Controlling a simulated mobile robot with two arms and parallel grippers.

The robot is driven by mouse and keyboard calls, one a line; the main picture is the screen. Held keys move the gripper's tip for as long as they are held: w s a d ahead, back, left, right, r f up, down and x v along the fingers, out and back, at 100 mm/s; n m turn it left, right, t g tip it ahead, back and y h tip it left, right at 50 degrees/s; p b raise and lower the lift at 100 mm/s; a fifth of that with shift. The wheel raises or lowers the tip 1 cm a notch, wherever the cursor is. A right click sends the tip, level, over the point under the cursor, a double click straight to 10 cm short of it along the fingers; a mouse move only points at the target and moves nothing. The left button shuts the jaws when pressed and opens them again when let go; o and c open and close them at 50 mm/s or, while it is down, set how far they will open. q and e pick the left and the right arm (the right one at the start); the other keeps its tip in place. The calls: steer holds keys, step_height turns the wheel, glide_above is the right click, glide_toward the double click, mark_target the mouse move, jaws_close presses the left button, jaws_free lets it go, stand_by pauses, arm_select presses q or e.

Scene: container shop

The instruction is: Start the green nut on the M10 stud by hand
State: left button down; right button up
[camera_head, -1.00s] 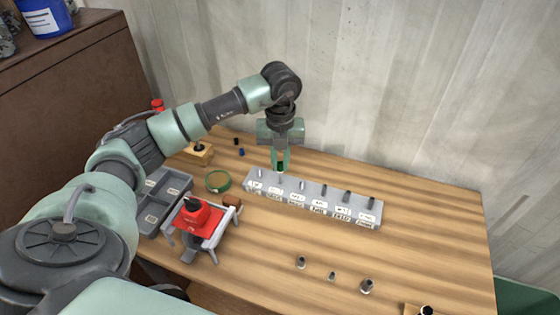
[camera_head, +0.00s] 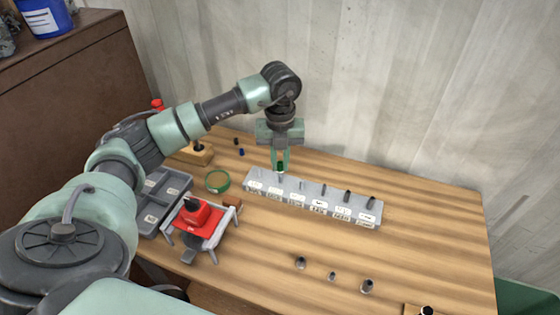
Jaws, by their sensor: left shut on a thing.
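My left gripper (camera_head: 280,162) points down over the left part of a grey stud block (camera_head: 309,207). It is shut on the green nut (camera_head: 280,167), a small dark green piece between the fingertips. The block carries a row of several upright studs with white labels on its front face. The nut is at the top of the second stud from the left (camera_head: 280,177). I cannot tell whether it touches the thread. The labels are too small to read, so I cannot tell which is the M10 stud. My right gripper is not in view.
Left of the block lie a green ring (camera_head: 217,181), a red device on a grey stand (camera_head: 197,217) and a grey divided tray (camera_head: 158,198). Several small dark metal parts (camera_head: 332,276) stand in front. The table's right side is mostly clear.

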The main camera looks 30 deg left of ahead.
arm_select(q)
steer(key=shift+f+b, duration=1.6)
steer(key=shift+f, duration=0.7)
steer(key=m, duration=0.7)
steer(key=shift+m, duration=0.3)
steer(key=m, duration=0.3)
steer(key=shift+m, duration=0.4)
steer(key=m, duration=0.4)
steer(key=shift+m, duration=0.4)
steer(key=c, duration=1.3)
jaws_free()
steer(key=shift+r, duration=0.15)
steer(key=shift+r+p, duration=1.75)
steer(key=shift+r, duration=1.1)
